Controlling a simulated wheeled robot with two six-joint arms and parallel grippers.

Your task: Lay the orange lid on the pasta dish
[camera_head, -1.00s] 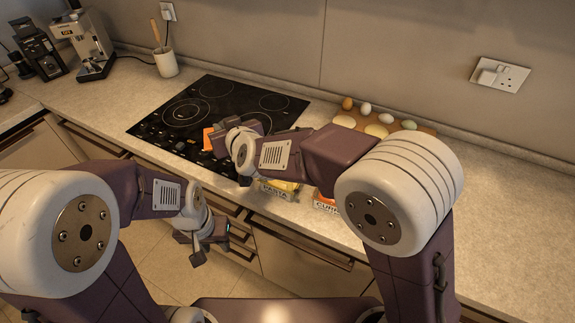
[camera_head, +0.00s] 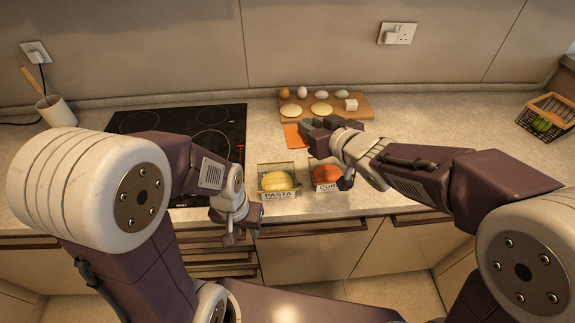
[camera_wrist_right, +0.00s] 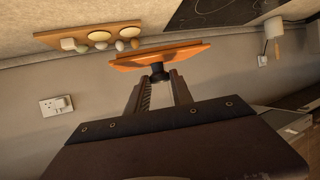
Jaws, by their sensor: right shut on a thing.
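The orange lid (camera_head: 293,135) is held by my right gripper (camera_head: 312,133), above the counter behind the two dishes. In the right wrist view the lid (camera_wrist_right: 160,56) is seen nearly edge-on, and my right gripper (camera_wrist_right: 158,76) is shut on its dark knob. The pasta dish (camera_head: 277,180) is a clear box with yellow contents and a PASTA label, standing open on the counter near the front edge. It is in front of the lid and a little to its left. My left gripper (camera_head: 243,219) hangs empty by the counter's front edge; its fingers are too unclear to judge.
A second dish (camera_head: 325,176) with red contents and a partly hidden label stands right of the pasta dish. A wooden board (camera_head: 359,111) with eggs and dough rounds lies behind. The black hob (camera_head: 231,125) is at left, a wire basket (camera_head: 550,113) at far right.

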